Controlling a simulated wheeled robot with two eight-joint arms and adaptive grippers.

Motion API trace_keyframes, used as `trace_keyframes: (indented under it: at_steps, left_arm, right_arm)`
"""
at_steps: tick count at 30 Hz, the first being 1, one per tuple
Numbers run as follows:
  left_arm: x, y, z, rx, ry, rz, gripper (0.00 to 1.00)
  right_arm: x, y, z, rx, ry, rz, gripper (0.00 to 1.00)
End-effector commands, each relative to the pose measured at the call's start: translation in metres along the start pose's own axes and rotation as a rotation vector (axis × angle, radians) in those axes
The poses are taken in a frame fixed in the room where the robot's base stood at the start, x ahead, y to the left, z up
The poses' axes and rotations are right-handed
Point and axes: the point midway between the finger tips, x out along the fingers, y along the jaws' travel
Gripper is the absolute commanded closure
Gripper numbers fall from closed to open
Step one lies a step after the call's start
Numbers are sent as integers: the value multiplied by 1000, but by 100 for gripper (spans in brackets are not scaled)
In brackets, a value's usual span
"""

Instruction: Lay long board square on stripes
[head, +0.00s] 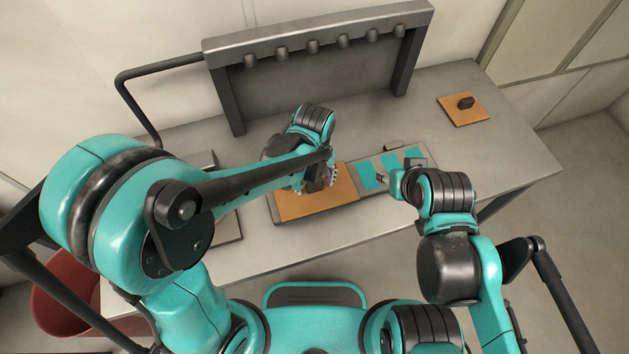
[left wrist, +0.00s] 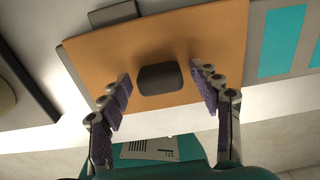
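The long orange board (head: 305,204) lies flat on the table, left of a grey panel (head: 428,170) with teal stripes (head: 369,175). In the left wrist view the long board (left wrist: 215,30) has a dark knob (left wrist: 160,78) on top, and two teal stripes (left wrist: 283,40) show to its right. My left gripper (head: 324,180) is above the board. Its fingers are open, one on each side of the knob, with a gap to both. My right gripper (head: 388,180) is over the striped panel's near side; its finger opening is too small to judge.
A smaller orange board (head: 457,116) with a dark knob (head: 465,102) lies at the table's back right. A grey rack (head: 320,70) with several pegs stands along the back. A grey flat item (head: 228,228) lies left of the long board.

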Motion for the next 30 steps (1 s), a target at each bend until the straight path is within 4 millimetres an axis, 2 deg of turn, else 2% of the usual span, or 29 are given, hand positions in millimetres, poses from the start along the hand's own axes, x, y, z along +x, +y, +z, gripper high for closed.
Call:
trace_keyframes:
  at_steps: [4,7,15,21,25,30]
  left_arm:
    - [-2,0,0,0,0,0,37]
    - [-13,0,0,0,0,0,37]
    - [-72,0,0,0,0,0,37]
    - [-108,0,0,0,0,0,37]
    - [-120,0,0,0,0,0,37]
    - [-124,0,0,-1,0,0,37]
  right_arm:
    - [-2,0,-1,0,0,0,60]
    - [-6,0,-4,0,0,0,60]
    - [-22,0,-16,0,0,0,60]
    - [-29,0,-21,0,0,0,60]
    - [-32,0,-22,0,0,0,60]
    - [-32,0,-23,0,0,0,60]
